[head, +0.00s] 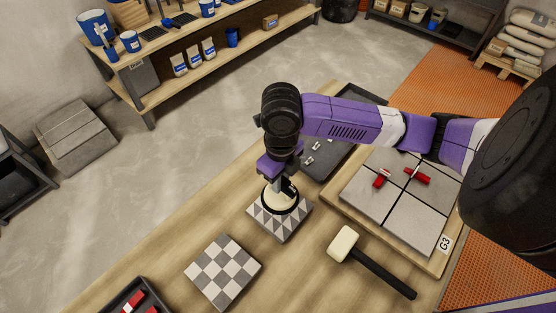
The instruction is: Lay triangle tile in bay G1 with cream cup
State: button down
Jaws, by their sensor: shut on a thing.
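My gripper (287,187) is shut on the cream cup (272,203), which has a dark ring at its base. The cup is at the middle of the triangle tile (267,226), a grey and white tile with a triangle pattern. I cannot tell whether the tile rests on the bench or is slightly raised. The gripper partly hides the cup and the tile's far side. A board (428,263) to the right holds grey slabs and bears a G3 label (446,243). No G1 label shows; my arm hides part of the board.
A checkered tile (223,271) lies front left of the triangle tile. A mallet (372,264) lies to its right. Red-handled pieces (381,178) sit on the slabs. A dark tray (318,165) with small pieces lies behind my gripper; another tray (119,305) is front left.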

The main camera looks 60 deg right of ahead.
jog(key=shift+d+f, duration=0.1)
jog(key=shift+f, duration=0.15)
jog(key=shift+f+b, duration=1.95)
jog(key=shift+f, duration=1.1)
jog(key=shift+f, duration=0.2)
jog(key=c, duration=1.2)
grip_release()
jog(key=shift+r+b, duration=0.55)
jog(key=shift+r, duration=3.35)
